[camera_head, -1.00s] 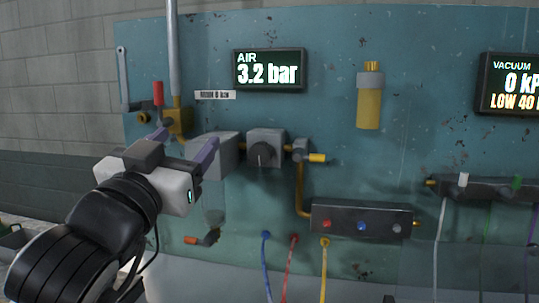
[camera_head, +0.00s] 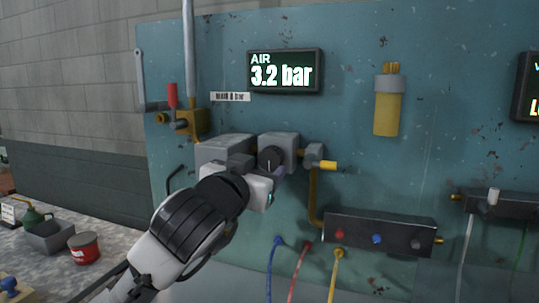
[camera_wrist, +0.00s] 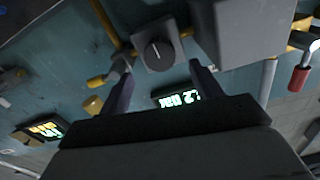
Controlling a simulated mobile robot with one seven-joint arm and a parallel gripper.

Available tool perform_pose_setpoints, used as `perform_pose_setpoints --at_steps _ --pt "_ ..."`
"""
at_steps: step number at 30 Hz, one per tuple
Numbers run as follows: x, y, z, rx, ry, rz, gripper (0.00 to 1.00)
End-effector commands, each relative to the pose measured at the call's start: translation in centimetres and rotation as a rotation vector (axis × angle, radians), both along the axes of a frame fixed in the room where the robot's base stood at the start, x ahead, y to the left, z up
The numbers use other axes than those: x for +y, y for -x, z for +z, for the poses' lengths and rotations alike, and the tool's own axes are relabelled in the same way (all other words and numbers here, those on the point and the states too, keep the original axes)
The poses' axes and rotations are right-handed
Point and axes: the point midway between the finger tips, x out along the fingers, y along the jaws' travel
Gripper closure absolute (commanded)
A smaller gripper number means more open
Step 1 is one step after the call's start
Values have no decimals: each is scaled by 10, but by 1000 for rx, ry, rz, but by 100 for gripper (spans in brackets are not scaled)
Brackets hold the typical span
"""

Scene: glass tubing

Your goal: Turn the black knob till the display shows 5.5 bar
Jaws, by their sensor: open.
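The black knob (camera_head: 268,160) sits on the front of a grey regulator block (camera_head: 288,146) on the teal panel. The AIR display (camera_head: 284,72) above it reads 3.2 bar. My gripper (camera_head: 264,174) is in front of the panel, just below and near the knob. In the wrist view the picture is turned over; the round knob (camera_wrist: 158,54) with a pale pointer line lies ahead of and between my two spread purple fingers (camera_wrist: 159,68). The gripper is open and empty. I see no contact with the knob. The display (camera_wrist: 178,98) is partly hidden there by my gripper.
A larger grey box (camera_head: 222,150) adjoins the block on its left. A red-handled valve (camera_head: 173,96) is at upper left. A brass fitting (camera_head: 328,165) sticks out at right. A dark manifold (camera_head: 380,232) and coloured hoses hang below. A yellow cylinder (camera_head: 388,108) is at upper right.

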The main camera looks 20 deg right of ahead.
Motion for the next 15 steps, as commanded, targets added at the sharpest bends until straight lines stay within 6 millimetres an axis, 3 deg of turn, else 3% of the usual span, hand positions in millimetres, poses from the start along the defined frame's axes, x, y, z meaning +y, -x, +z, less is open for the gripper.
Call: perform_pose_setpoints --at_steps 7,15 --pt "-26 -39 2 0 -1 0 35" --pt "-38 -55 0 -2 0 0 35"
